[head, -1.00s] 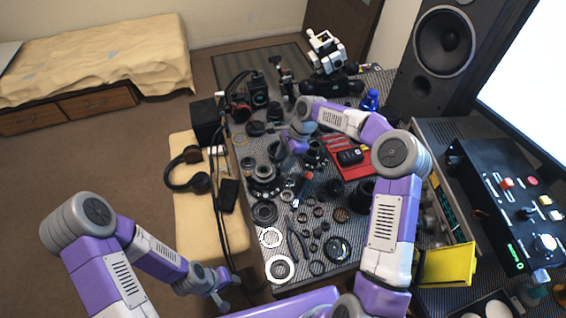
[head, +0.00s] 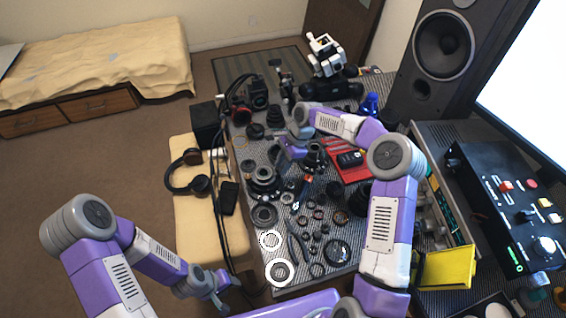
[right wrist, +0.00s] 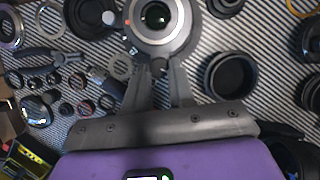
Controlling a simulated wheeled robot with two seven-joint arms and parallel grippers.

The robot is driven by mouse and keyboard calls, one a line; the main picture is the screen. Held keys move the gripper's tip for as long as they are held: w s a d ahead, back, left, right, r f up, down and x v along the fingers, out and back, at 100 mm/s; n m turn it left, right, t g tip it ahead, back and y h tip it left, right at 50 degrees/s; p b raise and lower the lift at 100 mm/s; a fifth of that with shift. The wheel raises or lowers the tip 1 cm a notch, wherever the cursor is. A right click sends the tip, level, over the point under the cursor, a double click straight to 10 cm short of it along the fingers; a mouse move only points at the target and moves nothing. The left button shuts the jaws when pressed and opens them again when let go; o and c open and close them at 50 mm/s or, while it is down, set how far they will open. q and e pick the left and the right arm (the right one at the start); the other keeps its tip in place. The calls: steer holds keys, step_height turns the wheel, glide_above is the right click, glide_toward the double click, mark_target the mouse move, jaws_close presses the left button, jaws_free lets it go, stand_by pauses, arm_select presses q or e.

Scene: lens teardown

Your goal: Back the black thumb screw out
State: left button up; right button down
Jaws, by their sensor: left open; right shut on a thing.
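A lens (right wrist: 158,16) with a silver ring and dark centre stands at the top of the right wrist view. It also shows on the mat in the head view (head: 314,157). The small black thumb screw (right wrist: 158,68) is at the lens's near edge, between the fingertips of my right gripper (right wrist: 159,76). That gripper is shut on it; its fingers hide part of the screw, and I cannot tell how far out its thread sits. My left gripper (head: 221,291) is open and empty, low at the left, away from the table.
Loose rings, lens parts and pliers (right wrist: 55,56) lie around the lens. A dark cup-like part (right wrist: 229,75) stands just right of my right fingers. A red tray (head: 350,167) lies right of the lens in the head view. A headphone set (head: 187,172) rests on the beige bench.

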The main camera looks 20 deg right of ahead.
steer(key=n+g+p, duration=0.1)
steer(key=n+p, duration=0.1)
steer(key=shift+w+n, duration=0.15)
steer(key=shift+n, duration=0.15)
steer(key=c, duration=0.9)
jaws_free()
steer(key=shift+c, duration=0.2)
steer(key=p+v, duration=0.2)
steer(key=v, duration=0.5)
steer(key=shift+r, duration=0.3)
